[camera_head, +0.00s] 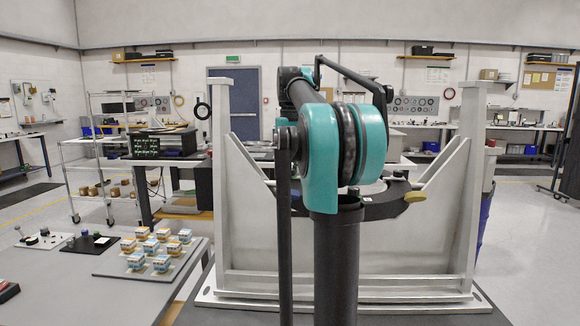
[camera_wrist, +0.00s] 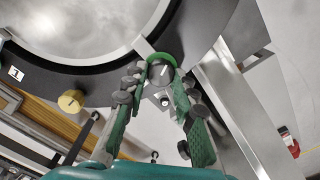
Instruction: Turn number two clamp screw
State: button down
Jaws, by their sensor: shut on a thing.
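In the wrist view my gripper (camera_wrist: 160,76) is shut on a dark clamp screw knob (camera_wrist: 160,69), one finger on each side. The knob has a white pointer line and a green band around its far side. It sits at the edge of the black ring (camera_wrist: 95,82) around the round mirror (camera_wrist: 80,25). A label "1" (camera_wrist: 15,74) and a yellow knob (camera_wrist: 71,101) lie further left; no number shows beside the held knob. In the head view my arm hides the gripper and the held knob; the black ring (camera_head: 385,209) and yellow knob (camera_head: 414,196) show at its right.
A pale metal frame (camera_head: 250,245) with tall posts and slanted braces surrounds the ring. In the wrist view a metal beam (camera_wrist: 240,108) runs close by the right finger. A grey table (camera_head: 75,285) with small blocks stands at the left.

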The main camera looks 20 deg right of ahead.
aim_at(290, 169)
jog(key=m, duration=0.5)
jog(key=shift+d+m, duration=0.1)
jog(key=shift+m, duration=0.2)
dwell(0.4)
jog(key=c, duration=1.2)
grip_release()
jog(key=shift+r, duration=0.15)
notch_tip(290, 169, up, 12)
